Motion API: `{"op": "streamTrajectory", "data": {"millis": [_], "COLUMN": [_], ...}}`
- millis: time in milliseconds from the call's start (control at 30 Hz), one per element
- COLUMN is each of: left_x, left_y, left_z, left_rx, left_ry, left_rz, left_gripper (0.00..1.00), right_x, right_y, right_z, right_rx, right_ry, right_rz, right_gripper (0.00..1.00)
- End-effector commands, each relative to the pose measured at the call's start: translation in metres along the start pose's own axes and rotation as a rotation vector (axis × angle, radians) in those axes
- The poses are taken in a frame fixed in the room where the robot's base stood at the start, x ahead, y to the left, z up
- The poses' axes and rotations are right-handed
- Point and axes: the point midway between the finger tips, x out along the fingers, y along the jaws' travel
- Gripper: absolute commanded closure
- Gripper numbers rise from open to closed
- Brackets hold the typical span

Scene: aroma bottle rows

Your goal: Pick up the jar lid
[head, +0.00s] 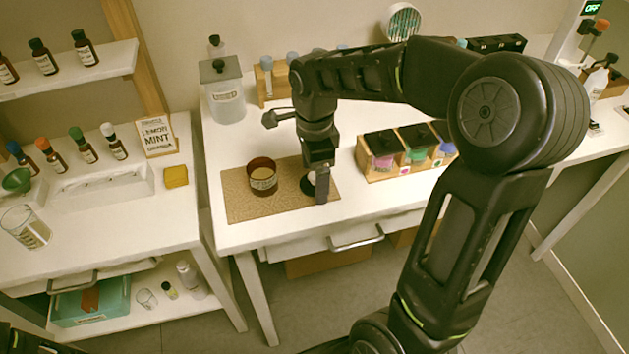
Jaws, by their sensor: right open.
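A dark round jar lid (306,186) lies on the tan mat (240,207), partly hidden by my right gripper. My right gripper (317,187) points down right at the lid, with its jaws open. One finger stands in front of the lid, and a small pale patch shows between the fingers. I cannot tell whether the fingers touch the lid. An amber jar (262,182) with a pale label stands upright and open on the mat, left of the lid. My left gripper is not in view.
A wooden rack (377,179) with several dark-topped coloured containers stands right of the mat. A clear canister (224,98) stands behind to the left. The mat lies near the table's front edge, above a drawer handle (357,239). A bottle shelf is at left.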

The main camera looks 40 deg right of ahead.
Motion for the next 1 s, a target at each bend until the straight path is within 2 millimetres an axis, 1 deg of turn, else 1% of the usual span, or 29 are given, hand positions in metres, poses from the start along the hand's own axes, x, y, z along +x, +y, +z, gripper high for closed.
{"op": "streamTrajectory", "data": {"millis": [100,867,900,1000], "left_x": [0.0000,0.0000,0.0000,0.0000], "left_y": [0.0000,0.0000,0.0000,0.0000], "left_z": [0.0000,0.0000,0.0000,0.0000], "left_rx": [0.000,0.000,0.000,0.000], "left_ry": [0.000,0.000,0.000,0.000], "left_rz": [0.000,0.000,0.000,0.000], "left_gripper": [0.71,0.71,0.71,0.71], "right_x": [-0.0002,-0.0002,-0.0003,-0.0003], "right_y": [0.0000,0.0000,0.0000,0.0000], "right_z": [0.0000,0.0000,0.0000,0.0000], "right_rx": [0.000,0.000,0.000,0.000], "right_ry": [0.000,0.000,0.000,0.000], "right_rz": [0.000,0.000,0.000,0.000], "right_gripper": [0.17,0.79,0.81,0.81]}}
